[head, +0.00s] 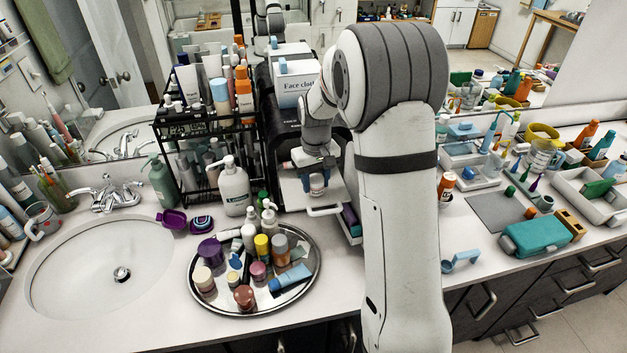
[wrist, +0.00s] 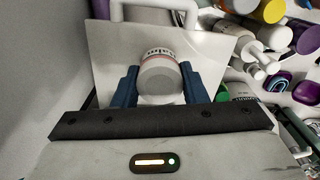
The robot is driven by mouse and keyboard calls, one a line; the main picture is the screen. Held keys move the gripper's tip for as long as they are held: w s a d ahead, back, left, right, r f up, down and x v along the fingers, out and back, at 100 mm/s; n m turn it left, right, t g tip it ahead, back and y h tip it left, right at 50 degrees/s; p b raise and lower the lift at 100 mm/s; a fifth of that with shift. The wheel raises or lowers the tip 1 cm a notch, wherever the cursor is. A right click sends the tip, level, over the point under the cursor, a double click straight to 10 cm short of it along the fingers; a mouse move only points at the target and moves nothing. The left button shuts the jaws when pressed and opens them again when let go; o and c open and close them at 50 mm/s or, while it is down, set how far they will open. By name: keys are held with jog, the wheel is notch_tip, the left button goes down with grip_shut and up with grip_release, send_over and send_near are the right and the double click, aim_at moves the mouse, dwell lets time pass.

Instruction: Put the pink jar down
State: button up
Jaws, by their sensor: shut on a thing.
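My gripper (wrist: 159,88) is shut on a small jar (wrist: 160,74), with one blue finger on each side. The jar has a pale grey round top, a white ridged band and a thin pinkish-red ring. In the head view the jar (head: 317,184) shows below my gripper (head: 315,168), over a pulled-out white drawer (head: 325,200). The drawer's flat floor (wrist: 112,48) and its front handle also show in the wrist view. I cannot tell whether the jar touches the drawer floor.
The drawer belongs to a dark cabinet (head: 266,120) with a face cloth box (head: 294,78) on top. A lower drawer (head: 350,222) holds purple and teal things. A crowded round tray (head: 203,297) stands in front left, beside the sink (head: 90,262). A pump bottle (head: 234,188) stands left.

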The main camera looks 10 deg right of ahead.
aim_at(316, 178)
jog(key=shift+f, duration=0.4)
jog(key=shift+f, duration=0.15)
jog(key=o, duration=1)
notch_tip(316, 178, up, 12)
jog(key=b, duration=0.2)
jog(key=s+r+m+t, duration=0.1)
jog(key=s+r, duration=0.1)
jog(key=s, duration=0.5)
jog(key=s+r+t, duration=0.1)
jog(key=s+r, duration=0.2)
jog(key=s, duration=0.4)
jog(key=shift+m+t, duration=0.6)
jog(key=shift+t, duration=0.2)
jog(key=s+f, duration=0.1)
jog(key=s, duration=0.3)
jog(key=s+f, duration=0.1)
jog(key=s, duration=0.4)
jog(key=s+f, duration=0.2)
jog(key=s, duration=0.3)
jog(key=shift+s+a, duration=0.1)
jog(key=shift+a, duration=0.2)
